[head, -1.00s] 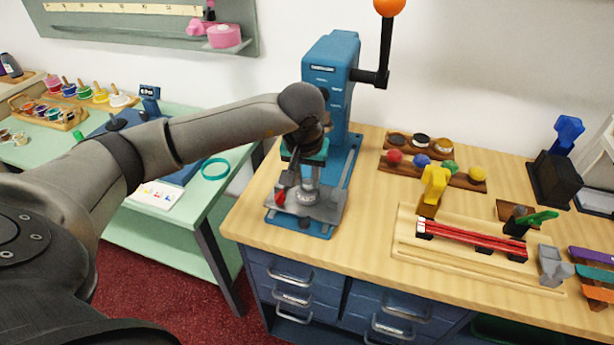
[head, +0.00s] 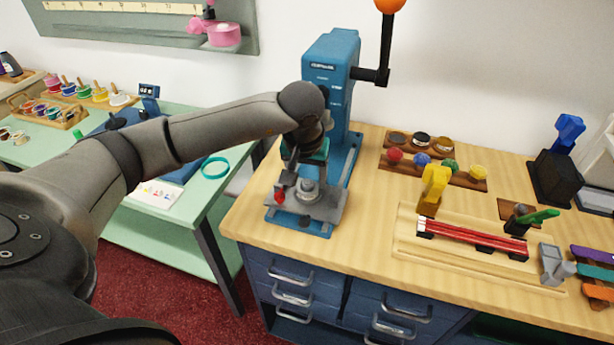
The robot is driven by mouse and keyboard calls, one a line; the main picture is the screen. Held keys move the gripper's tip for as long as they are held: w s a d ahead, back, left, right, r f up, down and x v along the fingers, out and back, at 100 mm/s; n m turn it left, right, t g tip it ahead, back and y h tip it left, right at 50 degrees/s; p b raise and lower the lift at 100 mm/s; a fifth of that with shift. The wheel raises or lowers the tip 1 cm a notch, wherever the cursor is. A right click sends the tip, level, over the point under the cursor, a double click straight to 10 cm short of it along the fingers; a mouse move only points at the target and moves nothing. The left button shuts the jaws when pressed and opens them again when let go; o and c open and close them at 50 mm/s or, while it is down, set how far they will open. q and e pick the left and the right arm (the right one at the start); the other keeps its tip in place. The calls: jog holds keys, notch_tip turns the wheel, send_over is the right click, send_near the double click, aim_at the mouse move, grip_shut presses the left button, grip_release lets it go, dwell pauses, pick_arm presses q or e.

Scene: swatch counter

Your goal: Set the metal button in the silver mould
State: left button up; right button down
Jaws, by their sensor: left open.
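The silver mould (head: 308,192) is a small round metal piece on the grey plate at the foot of the blue press (head: 330,75). My left gripper (head: 300,172) is open, just above and slightly behind the mould, under the press head. The arm and wrist cover part of the press. I cannot make out the metal button separately; it is too small or hidden at the mould. My right gripper is not in view.
A red knob (head: 280,197) sits on the plate's left side. The counter in front of the press is clear.

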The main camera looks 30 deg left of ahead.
pick_arm(q)
jog(key=p+v, duration=0.1)
jog(key=v, duration=1.4)
jog(key=shift+w, duration=0.1)
